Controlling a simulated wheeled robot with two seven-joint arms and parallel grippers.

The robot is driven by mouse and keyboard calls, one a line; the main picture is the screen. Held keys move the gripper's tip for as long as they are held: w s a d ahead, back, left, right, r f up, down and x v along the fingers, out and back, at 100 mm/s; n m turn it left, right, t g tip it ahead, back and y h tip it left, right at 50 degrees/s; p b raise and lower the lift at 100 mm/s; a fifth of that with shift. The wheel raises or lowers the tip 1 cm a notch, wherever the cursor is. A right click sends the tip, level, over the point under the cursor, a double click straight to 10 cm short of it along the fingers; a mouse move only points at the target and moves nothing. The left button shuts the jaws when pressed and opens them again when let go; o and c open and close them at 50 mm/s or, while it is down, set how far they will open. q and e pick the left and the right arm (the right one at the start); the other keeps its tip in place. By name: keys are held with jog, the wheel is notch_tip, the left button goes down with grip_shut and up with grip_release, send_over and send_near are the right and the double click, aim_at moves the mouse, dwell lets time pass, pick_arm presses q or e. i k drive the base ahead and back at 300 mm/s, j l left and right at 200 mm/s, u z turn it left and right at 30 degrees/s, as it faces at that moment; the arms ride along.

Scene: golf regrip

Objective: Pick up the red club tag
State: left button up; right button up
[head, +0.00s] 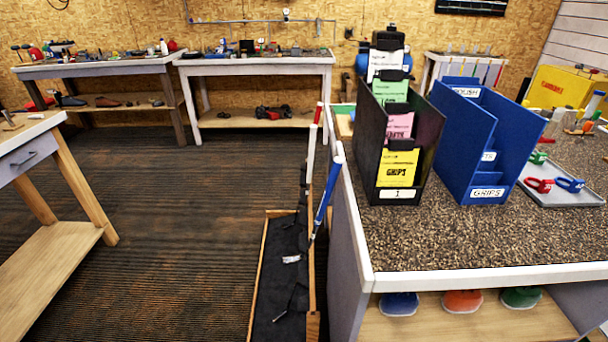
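The red club tag (540,185) lies on a grey tray (557,201) at the right side of the speckled counter. It is a small red piece with a loop and a white mark. A blue tag (570,185) of like shape lies just right of it, and a green tag (538,157) lies behind it. Neither of my grippers is in view.
A blue bin (497,150) marked GRIPS stands left of the tray, and a black bin (428,150) with coloured cards stands left of that. The counter (460,238) is bare in front. A yellow box (562,88) and small items stand behind the tray. Golf clubs (326,190) lean at the counter's left edge.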

aim_at(545, 185)
jog(key=z, duration=1.5)
jog(key=i+l+u, duration=0.1)
jog(key=l, duration=0.25)
jog(key=i+l+u, duration=0.25)
jog(key=i+l, duration=0.15)
jog(key=l, duration=0.3)
jog(key=i+l+u, duration=0.1)
jog(key=l, duration=0.25)
jog(key=i+l+u, duration=0.1)
jog(key=l, duration=0.3)
jog(key=i+l+u, duration=0.15)
jog(key=l, duration=0.25)
jog(key=i+l+u, duration=0.1)
jog(key=l, duration=0.3)
